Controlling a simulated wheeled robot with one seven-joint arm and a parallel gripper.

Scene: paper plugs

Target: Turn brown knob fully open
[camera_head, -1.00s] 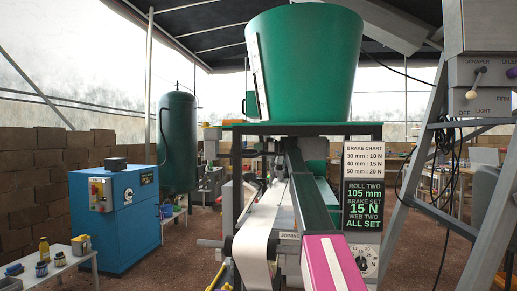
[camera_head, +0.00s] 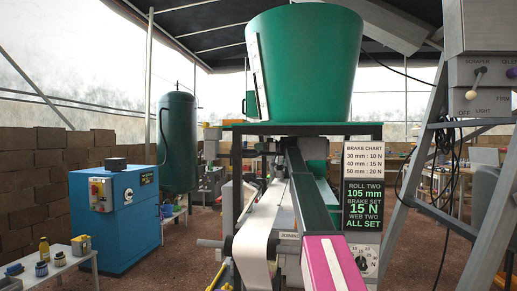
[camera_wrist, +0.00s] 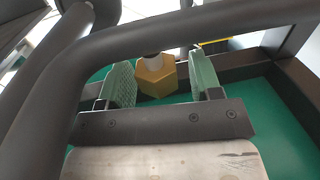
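A yellow-brown hexagonal knob (camera_wrist: 156,76) on a pale stem shows at the upper middle of the wrist view. My gripper (camera_wrist: 161,62) is open, with one green ribbed finger on each side of the knob. The left finger (camera_wrist: 121,84) is nearer to the knob than the right finger (camera_wrist: 204,76). A gap shows on the right; I cannot tell whether the left finger touches. The knob cannot be made out in the head view, nor can the gripper's fingers.
A thick dark curved bar (camera_wrist: 170,28) crosses the wrist view above the knob. A green surface (camera_wrist: 285,120) with a dark frame lies below. In the head view a large green tub (camera_head: 305,65) stands on the machine. A grey control box (camera_head: 480,85) is at the right.

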